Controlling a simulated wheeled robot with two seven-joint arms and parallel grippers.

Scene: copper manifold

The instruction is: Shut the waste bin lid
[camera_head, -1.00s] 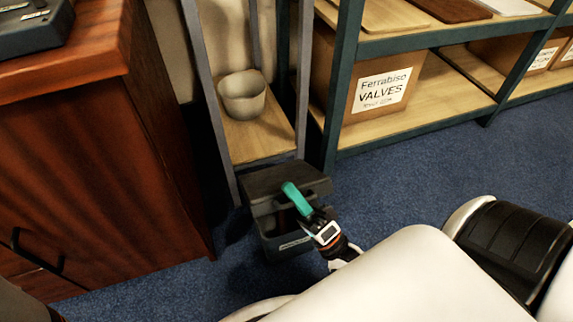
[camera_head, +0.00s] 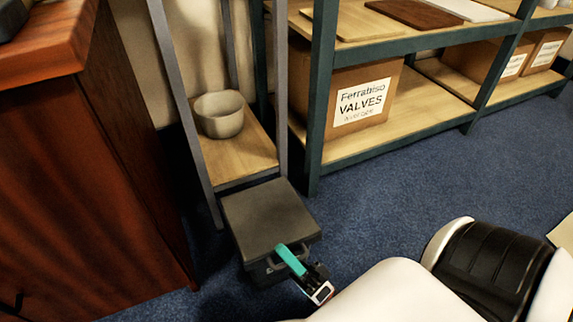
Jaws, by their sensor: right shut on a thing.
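The waste bin (camera_head: 262,272) is a dark grey box on the blue floor, below the front of a narrow wooden-shelved stand. Its square lid (camera_head: 268,212) lies over the top and looks nearly level; I cannot tell whether a small gap is left under it. My right gripper (camera_head: 288,257), with a teal finger, is at the lid's front edge and shut on it. The exact contact is hidden by the finger and the gripper body. My left gripper is not in view.
A brown wooden cabinet (camera_head: 110,190) stands close on the left. The narrow stand (camera_head: 236,157) holds a pale pot (camera_head: 219,114). A shelf rack (camera_head: 400,122) with a labelled box (camera_head: 345,95) is behind on the right. Blue floor (camera_head: 385,195) is clear right of the bin.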

